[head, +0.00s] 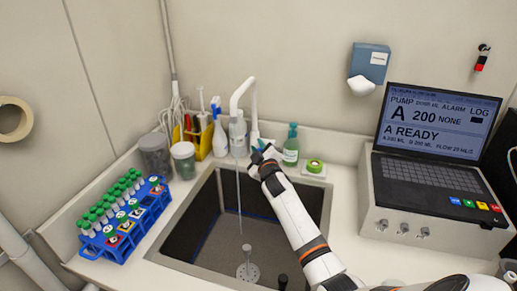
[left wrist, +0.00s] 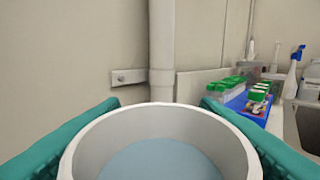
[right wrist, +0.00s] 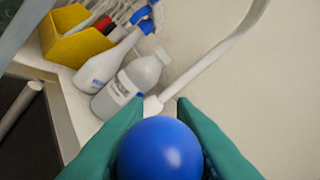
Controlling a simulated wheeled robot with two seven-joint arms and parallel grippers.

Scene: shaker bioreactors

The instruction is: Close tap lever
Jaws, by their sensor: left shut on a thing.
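The white tap (head: 243,95) stands behind the sink, its spout bent over the basin. A thin water stream (head: 239,190) falls from it into the sink. My right gripper (head: 262,153) is at the right side of the tap. In the right wrist view, the lever's blue ball knob (right wrist: 160,150) lies between its teal fingers; it hides their inner faces, so I cannot tell whether they grip it. My left gripper is outside the head view; in the left wrist view it is shut on a white round container (left wrist: 245,150) holding pale blue liquid (left wrist: 160,160).
The dark sink (head: 180,222) fills the middle of the counter. A blue tube rack (head: 105,245) stands left of it. A yellow caddy (head: 202,140), a spray bottle (head: 219,138) and a green soap bottle (head: 291,148) line the back. A pump console (head: 400,210) stands at right.

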